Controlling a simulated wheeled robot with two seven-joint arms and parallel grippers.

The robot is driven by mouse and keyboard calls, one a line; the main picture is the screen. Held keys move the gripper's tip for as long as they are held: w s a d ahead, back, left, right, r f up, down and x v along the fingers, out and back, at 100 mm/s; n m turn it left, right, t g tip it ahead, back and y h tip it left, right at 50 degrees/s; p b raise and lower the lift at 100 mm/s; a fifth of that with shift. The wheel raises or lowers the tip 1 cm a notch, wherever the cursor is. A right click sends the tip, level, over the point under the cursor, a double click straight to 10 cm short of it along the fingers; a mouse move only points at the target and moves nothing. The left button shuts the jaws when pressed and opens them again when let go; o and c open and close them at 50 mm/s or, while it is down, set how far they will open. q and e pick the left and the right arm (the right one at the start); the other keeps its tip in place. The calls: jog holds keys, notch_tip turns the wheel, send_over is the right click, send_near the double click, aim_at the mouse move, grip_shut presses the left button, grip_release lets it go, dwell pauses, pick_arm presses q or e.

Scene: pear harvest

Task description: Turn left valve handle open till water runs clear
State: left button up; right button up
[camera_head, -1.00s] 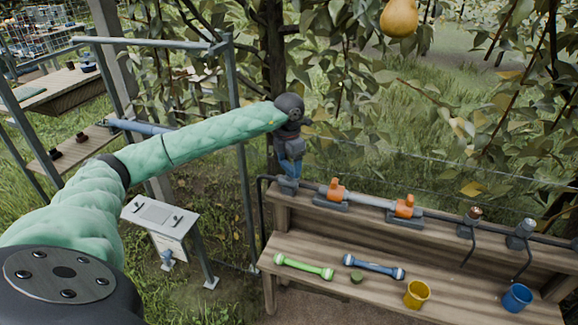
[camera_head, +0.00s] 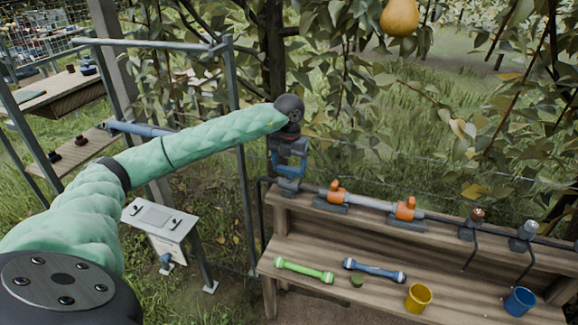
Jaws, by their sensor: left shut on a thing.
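The left valve (camera_head: 288,186) sits at the left end of the pipe along the bench's back ledge. Its blue handle (camera_head: 277,165) rises above the valve body. My left gripper (camera_head: 290,163) is over it, pointing down, and is shut on the blue handle. The fingers hide part of the handle. The pipe (camera_head: 370,203) has a pale grey stretch between two orange fittings, the left one (camera_head: 335,192) and the right one (camera_head: 405,208). I cannot see any running water. My right gripper is out of view.
A yellow cup (camera_head: 418,297) and a blue cup (camera_head: 519,301) stand to the right. A metal frame post (camera_head: 240,140) stands left of the valve.

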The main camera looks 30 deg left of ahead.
aim_at(289, 168)
pick_arm(q)
jog(key=shift+w+a+r, duration=0.1)
dwell(0.3)
jog(key=o, duration=1)
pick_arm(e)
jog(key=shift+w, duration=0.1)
pick_arm(q)
notch_tip(289, 168, up, 6)
jog(key=shift+r+b, duration=0.2)
jog(key=shift+b, duration=0.15)
jog(key=shift+r, duration=0.65)
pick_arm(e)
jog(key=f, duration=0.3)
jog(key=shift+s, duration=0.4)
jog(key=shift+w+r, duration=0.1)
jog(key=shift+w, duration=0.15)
